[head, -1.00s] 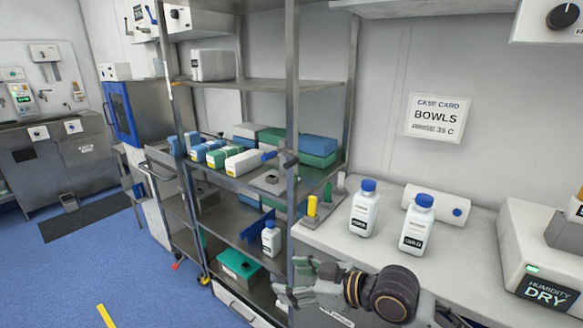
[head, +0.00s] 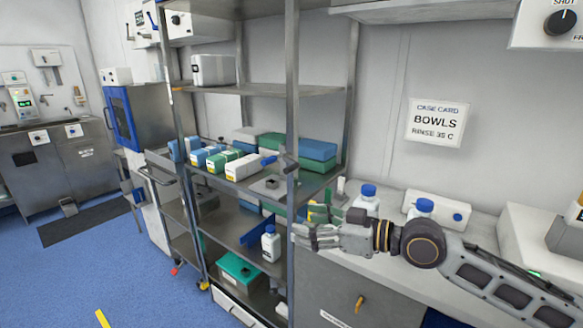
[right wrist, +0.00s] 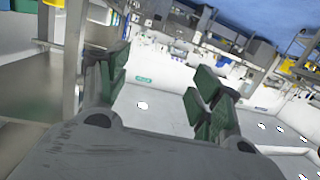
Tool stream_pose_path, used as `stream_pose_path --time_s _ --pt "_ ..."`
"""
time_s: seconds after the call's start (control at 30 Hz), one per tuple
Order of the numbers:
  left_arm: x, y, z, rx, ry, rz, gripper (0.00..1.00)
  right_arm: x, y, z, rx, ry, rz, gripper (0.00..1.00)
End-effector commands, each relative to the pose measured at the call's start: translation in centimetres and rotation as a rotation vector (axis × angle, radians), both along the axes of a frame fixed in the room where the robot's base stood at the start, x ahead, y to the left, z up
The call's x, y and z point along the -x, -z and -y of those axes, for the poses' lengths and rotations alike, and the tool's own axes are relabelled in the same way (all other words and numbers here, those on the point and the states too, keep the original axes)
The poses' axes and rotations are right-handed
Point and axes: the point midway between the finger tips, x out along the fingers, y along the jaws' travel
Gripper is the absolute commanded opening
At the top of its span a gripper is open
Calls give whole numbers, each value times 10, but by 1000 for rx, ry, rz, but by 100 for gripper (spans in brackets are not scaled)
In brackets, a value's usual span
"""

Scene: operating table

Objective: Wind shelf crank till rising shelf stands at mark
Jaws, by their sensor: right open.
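A crank with a blue grip (head: 268,160) and grey hub sits at the front post of the steel shelf rack, at the level of the middle shelf (head: 262,187). That shelf bears boxes. I cannot tell which shelf is the rising one, and I make out no height mark. My right gripper (head: 306,226) is open and empty, its fingers pointing left beside the front post, below and a little right of the crank. Its green-padded fingers stand apart in the right wrist view (right wrist: 160,95), with nothing between them. My left gripper is out of view.
Two white bottles (head: 368,198) with blue caps stand on the right counter, partly hidden by my right arm. A white bottle (head: 270,243) and a green box (head: 239,270) stand on lower shelves. The blue floor at left is mostly clear.

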Motion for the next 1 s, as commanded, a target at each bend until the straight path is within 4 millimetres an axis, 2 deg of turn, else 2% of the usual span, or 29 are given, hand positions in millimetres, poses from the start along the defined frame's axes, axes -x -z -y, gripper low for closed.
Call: stream_pose_path --time_s 0.3,0.5,1.0 --pt "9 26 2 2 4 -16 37 -29 -57 42 -99 83 37 65" --pt "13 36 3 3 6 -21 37 -39 -81 62 -148 125 50 65" --pt "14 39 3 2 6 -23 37 -42 -87 67 -161 135 53 65"
